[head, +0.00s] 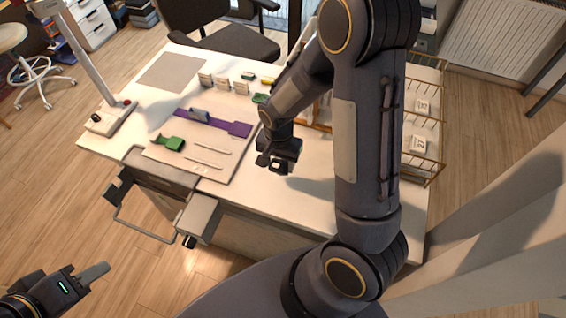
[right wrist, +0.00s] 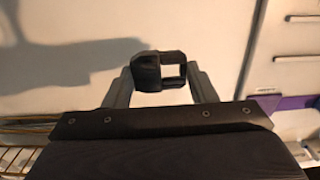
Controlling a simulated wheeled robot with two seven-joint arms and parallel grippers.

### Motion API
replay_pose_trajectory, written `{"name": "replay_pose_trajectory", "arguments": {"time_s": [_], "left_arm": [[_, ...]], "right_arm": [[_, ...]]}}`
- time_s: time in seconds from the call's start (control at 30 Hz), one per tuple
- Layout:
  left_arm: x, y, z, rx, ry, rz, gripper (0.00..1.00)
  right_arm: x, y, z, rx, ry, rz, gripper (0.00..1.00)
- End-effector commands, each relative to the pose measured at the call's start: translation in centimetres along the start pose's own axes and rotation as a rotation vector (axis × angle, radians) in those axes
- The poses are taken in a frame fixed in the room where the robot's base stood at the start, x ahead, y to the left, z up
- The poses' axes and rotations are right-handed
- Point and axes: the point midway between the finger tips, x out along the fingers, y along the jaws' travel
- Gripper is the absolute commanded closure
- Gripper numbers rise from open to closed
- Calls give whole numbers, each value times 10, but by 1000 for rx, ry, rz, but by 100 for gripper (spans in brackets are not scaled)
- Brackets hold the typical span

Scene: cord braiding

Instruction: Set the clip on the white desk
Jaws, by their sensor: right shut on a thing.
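The black clip (right wrist: 146,72) is between the two fingers of my right gripper (right wrist: 160,88) in the right wrist view; it has a square opening on one side. In the head view my right gripper (head: 279,158) points down over the white desk (head: 318,178), right of the board with the purple strip. The clip (head: 272,164) shows small and dark at its tips. A shadow lies apart on the desk, so the clip seems above the surface. My left gripper (head: 92,274) is at the lower left, away from the desk; its finger opening is unclear.
A board (head: 222,170) holds a purple strip (head: 214,123), a green piece (head: 170,142) and two pale rods. A lamp base (head: 108,118) stands left. Small blocks sit at the back. A wire rack (head: 420,135) stands right. Bare desk lies around my right gripper.

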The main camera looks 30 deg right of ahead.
Motion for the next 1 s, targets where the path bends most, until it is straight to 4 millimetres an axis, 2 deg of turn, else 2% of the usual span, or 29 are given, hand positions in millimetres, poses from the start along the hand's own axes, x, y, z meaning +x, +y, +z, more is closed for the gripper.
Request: {"name": "replay_pose_trajectory", "arguments": {"time_s": [0.1,0.3,0.5,0.93,0.97,1.0], "left_arm": [[-3,1,-1,0,0,0,64],[-4,2,-2,0,0,0,64],[-12,6,-6,0,0,0,64],[-7,3,-4,0,0,0,64],[-8,4,-4,0,0,0,64],[-9,4,-4,0,0,0,64]], "right_arm": [[15,2,-13,2,-1,1,70],[29,3,-24,0,-1,1,70],[54,3,-24,-2,-2,3,70],[64,2,-24,-2,1,-1,70],[63,2,-24,-2,1,-1,47],[62,2,-24,-2,1,-1,42]]}}
